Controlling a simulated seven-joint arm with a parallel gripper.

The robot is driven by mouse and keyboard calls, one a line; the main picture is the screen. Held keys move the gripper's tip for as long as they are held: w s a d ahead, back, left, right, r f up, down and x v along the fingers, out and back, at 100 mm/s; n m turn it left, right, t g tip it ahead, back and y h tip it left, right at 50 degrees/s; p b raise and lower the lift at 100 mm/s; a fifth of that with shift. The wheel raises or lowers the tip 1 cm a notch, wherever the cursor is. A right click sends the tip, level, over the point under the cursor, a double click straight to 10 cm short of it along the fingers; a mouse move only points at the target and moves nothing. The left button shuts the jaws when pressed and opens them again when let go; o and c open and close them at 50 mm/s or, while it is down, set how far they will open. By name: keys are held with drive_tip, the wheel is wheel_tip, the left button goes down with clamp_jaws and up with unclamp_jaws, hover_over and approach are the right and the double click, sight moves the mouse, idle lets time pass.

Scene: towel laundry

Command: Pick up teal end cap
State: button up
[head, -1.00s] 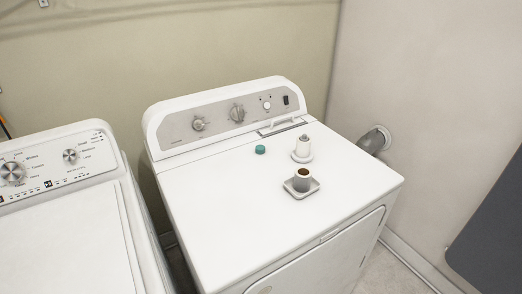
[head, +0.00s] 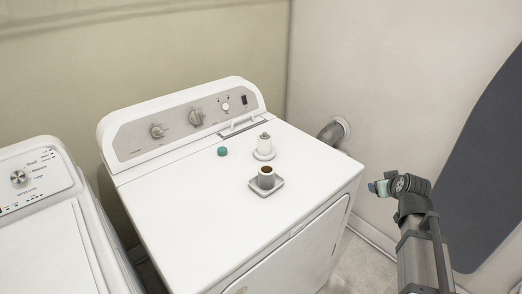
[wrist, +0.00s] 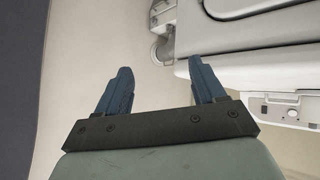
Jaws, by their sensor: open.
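The teal end cap (head: 222,152) is a small round piece lying on the white top of the dryer (head: 190,200), near its control panel. It stands apart from the other items there. My gripper (head: 378,188) is in the air to the right of the dryer, well away from the cap. In the wrist view my gripper (wrist: 158,88) has its two blue fingers spread with nothing between them. The wrist view does not show the cap.
A white bottle-like item on a round base (head: 264,148) and a cup on a square saucer (head: 267,177) stand to the right of the cap. A washer (head: 50,240) is at the left. A dark board (head: 480,170) and a vent pipe (head: 333,131) are at the right.

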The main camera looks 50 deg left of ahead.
drive_tip(key=s+a+r+n+y, duration=0.2)
drive_tip(key=a+r, duration=0.8)
drive_tip(key=r, duration=0.1)
drive_tip(key=n+g+h, duration=0.4)
drive_tip(key=g, duration=0.3)
hover_over(223, 149)
drive_tip(key=d, duration=0.3)
wheel_tip(223, 149, down, 5)
drive_tip(key=shift+d+r, duration=0.1)
drive_tip(key=shift+x, duration=2.9)
drive_tip(key=shift+s+r, duration=0.1)
drive_tip(key=shift+s, duration=0.1)
drive_tip(key=c, duration=1.1)
drive_tip(key=shift+r, duration=0.15)
